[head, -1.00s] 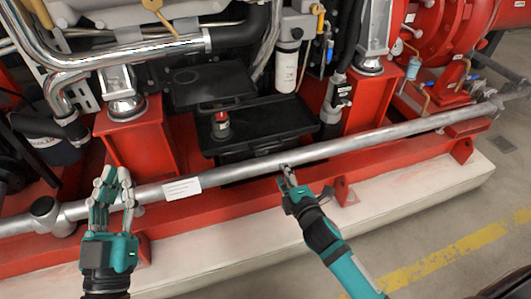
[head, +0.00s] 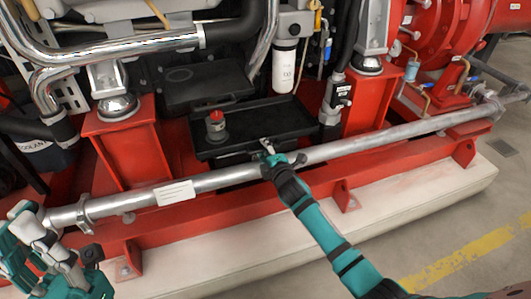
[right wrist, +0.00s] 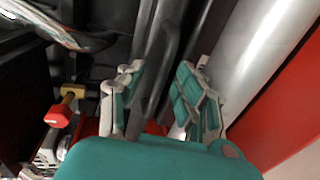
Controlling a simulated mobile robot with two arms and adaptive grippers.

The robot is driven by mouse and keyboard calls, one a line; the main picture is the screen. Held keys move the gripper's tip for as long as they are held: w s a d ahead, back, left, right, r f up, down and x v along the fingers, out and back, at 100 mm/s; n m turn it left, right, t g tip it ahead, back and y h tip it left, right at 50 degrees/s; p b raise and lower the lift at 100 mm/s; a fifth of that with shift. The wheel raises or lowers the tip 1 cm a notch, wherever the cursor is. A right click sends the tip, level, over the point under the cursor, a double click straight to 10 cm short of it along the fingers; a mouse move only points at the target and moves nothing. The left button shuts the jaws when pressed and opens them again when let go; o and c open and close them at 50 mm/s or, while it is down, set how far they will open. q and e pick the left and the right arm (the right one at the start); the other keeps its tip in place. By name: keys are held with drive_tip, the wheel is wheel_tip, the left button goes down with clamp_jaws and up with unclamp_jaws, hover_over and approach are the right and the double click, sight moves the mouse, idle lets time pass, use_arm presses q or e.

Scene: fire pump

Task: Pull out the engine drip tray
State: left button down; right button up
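The engine drip tray (head: 262,118) is a black, shallow tray under the engine, between two red supports. A small red-capped grey part (head: 215,126) shows at its left side. My right gripper (head: 268,149) is at the tray's front edge, just above the silver pipe. In the right wrist view its fingers (right wrist: 160,95) are apart, with a dark bar-like edge (right wrist: 168,62) running between them. I cannot tell whether they touch it. My left gripper (head: 35,235) is at the lower left, near the pipe's left end, open and empty, away from the tray.
A long silver pipe (head: 350,142) with a white label crosses in front of the tray. Red supports (head: 128,148) stand at either side, and a white filter (head: 284,68) hangs behind. The red base rail and pale plinth (head: 415,199) run below. Grey floor is free at the right.

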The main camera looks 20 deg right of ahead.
drive_tip(key=shift+w, duration=0.25)
clamp_jaws()
idle(0.4)
